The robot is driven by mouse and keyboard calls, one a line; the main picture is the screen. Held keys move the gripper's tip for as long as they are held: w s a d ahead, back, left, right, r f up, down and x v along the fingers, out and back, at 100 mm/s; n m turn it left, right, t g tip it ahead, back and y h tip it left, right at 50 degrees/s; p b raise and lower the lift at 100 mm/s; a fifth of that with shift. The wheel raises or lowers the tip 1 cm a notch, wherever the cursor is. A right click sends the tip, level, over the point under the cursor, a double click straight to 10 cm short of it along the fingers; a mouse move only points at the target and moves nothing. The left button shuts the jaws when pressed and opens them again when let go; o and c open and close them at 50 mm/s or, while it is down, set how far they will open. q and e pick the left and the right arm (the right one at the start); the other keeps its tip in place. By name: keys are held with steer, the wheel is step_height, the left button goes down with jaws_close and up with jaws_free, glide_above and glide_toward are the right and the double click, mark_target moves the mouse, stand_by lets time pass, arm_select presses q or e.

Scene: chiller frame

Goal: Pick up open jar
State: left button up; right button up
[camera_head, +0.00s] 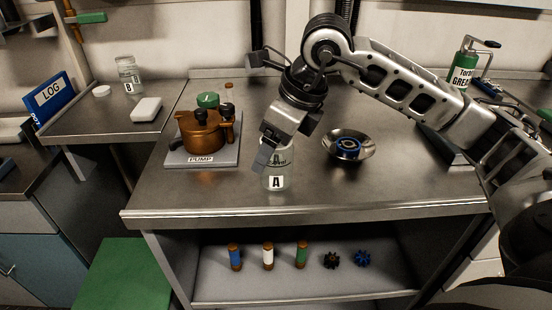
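A clear glass jar labelled A (277,180) stands upright near the front of the metal bench. My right gripper (275,152) points down at its top, with a finger in front of its upper left side. The gripper covers the jar's mouth, so I cannot tell whether that jar is open or whether the fingers touch it. A second clear jar labelled B (128,77) stands on the left counter, with a white round lid (102,91) lying beside it. My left gripper is not in view.
A copper pump (203,134) on a grey plate stands left of jar A. A green grease dispenser (462,67) stands at the back right. Several small parts lie on the lower shelf (225,291).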

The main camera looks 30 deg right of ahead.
steer(key=shift+w+f, duration=0.1)
steer(key=shift+f, duration=0.25)
steer(key=c, duration=1.1)
steer(key=shift+r, duration=0.2)
